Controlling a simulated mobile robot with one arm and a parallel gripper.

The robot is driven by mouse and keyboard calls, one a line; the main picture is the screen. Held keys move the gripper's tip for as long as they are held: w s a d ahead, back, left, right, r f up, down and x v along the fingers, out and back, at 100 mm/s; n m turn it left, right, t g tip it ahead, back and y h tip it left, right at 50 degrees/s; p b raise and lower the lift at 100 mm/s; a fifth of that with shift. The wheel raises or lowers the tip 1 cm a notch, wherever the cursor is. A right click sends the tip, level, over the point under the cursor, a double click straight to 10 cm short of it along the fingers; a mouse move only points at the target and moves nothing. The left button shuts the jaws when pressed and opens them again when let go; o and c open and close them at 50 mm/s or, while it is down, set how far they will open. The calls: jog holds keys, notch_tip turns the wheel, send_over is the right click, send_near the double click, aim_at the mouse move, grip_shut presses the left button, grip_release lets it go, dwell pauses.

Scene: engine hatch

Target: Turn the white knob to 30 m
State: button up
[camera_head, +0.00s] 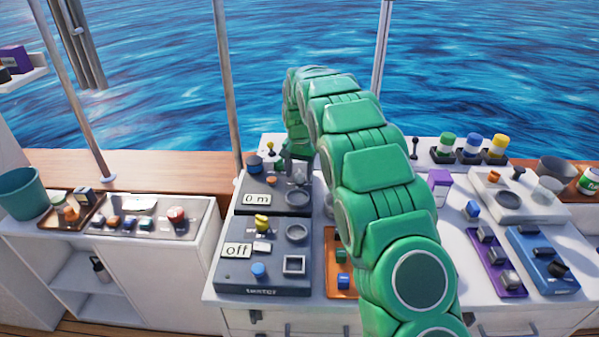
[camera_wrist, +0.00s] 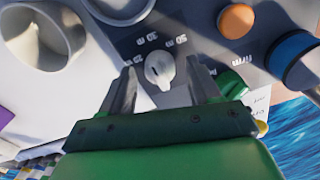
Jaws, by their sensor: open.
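The white knob (camera_wrist: 159,71) is on the dark panel in the wrist view, with small distance labels printed in an arc beside it. The labels appear upside down and are hard to read. My gripper (camera_wrist: 162,78) is open, with one finger on each side of the knob; I cannot tell whether either finger touches it. In the head view my gripper (camera_head: 297,155) is over the back of the dark console (camera_head: 250,209), and the knob is hard to make out there. The console's display (camera_head: 257,198) reads "0 m".
An orange button (camera_wrist: 236,21) and a blue-ringed dark knob (camera_wrist: 292,55) are close to my right finger in the wrist view. A round grey holder (camera_wrist: 120,8) is on the other side. A lower console (camera_head: 262,277) with an "off" display (camera_head: 237,250) stands in front.

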aim_at(300, 172)
notch_tip(300, 172, up, 7)
jog(key=shift+r, duration=0.25)
dwell(0.3)
jog(key=shift+s+d+r, duration=0.1)
jog(key=s+d+r, duration=0.3)
jog(key=s+d, duration=0.1)
jog(key=s, duration=0.4)
jog(key=s+d+r+n, duration=0.1)
jog(key=s+d+r, duration=0.35)
jog(key=s, duration=0.35)
jog(key=s+d+r, duration=0.2)
jog(key=s+d, duration=0.3)
jog(key=s, duration=0.3)
jog(key=s+d+f+n+g, duration=0.1)
jog(key=s+d+f, duration=0.1)
jog(key=s, duration=1.4)
jog(key=s+d+f+n, duration=0.1)
jog(key=s+d+f, duration=0.1)
jog(key=s, duration=1.3)
jog(key=shift+s+d+f+g, duration=0.2)
jog(key=shift+s+d+g, duration=0.05)
jog(key=shift+s+g, duration=0.15)
